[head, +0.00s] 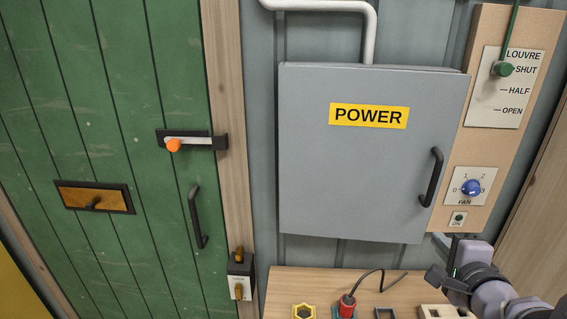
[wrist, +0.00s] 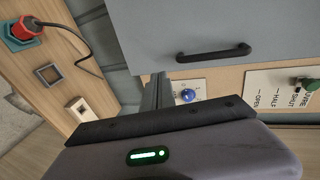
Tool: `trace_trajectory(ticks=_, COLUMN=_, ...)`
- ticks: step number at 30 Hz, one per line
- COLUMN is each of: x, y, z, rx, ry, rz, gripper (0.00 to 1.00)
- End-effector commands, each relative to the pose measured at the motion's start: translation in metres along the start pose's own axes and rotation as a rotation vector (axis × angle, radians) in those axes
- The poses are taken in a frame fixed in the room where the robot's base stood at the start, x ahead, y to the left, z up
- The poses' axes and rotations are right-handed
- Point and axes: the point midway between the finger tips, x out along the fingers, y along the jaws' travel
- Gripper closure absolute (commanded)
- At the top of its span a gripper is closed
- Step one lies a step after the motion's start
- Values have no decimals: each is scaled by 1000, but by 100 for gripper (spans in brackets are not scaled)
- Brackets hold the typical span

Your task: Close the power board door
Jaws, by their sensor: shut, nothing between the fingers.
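The power board door (head: 350,170) is a grey panel with a yellow POWER label and a black handle (head: 431,177) near its right edge. It covers the front of its box, and a thin strip of the box shows along the top right. I cannot tell whether it is fully flush or slightly ajar. My gripper (head: 455,247) is shut and empty, below and right of the door's lower right corner. In the wrist view, my gripper (wrist: 158,90) points toward the panel beside the door (wrist: 220,25), apart from the handle (wrist: 215,53).
A wooden panel right of the door carries a blue fan knob (head: 470,187) and a green louvre knob (head: 503,69). Below is a wooden bench (head: 285,285) with a red plug (head: 347,305) and sockets. A green door (head: 100,120) with an orange-knobbed latch stands left.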

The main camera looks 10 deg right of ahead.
Motion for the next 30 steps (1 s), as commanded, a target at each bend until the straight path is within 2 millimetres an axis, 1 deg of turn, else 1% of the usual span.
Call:
trace_trajectory(ticks=1, x=5, y=-8, z=1, rx=4, ry=-1, rz=10, gripper=100)
trace_trajectory(ticks=5, x=35, y=-4, z=1, rx=0, ry=0, rz=10, gripper=100)
trace_trajectory(ticks=6, x=46, y=2, z=0, rx=-4, ry=3, rz=4, gripper=100)
trace_trajectory(ticks=9, x=69, y=4, z=0, rx=-4, ry=3, rz=4, gripper=100)
trace_trajectory(ticks=12, x=90, y=3, z=0, rx=-4, ry=3, rz=4, gripper=100)
trace_trajectory(ticks=15, x=105, y=-4, z=0, rx=-4, ry=3, rz=3, gripper=100)
trace_trajectory(ticks=18, x=115, y=-8, z=-1, rx=-4, ry=4, rz=3, gripper=100)
trace_trajectory(ticks=21, x=121, y=-10, z=-1, rx=-4, ry=4, rz=4, gripper=100)
trace_trajectory(ticks=30, x=122, y=-11, z=-1, rx=-3, ry=5, rz=4, gripper=100)
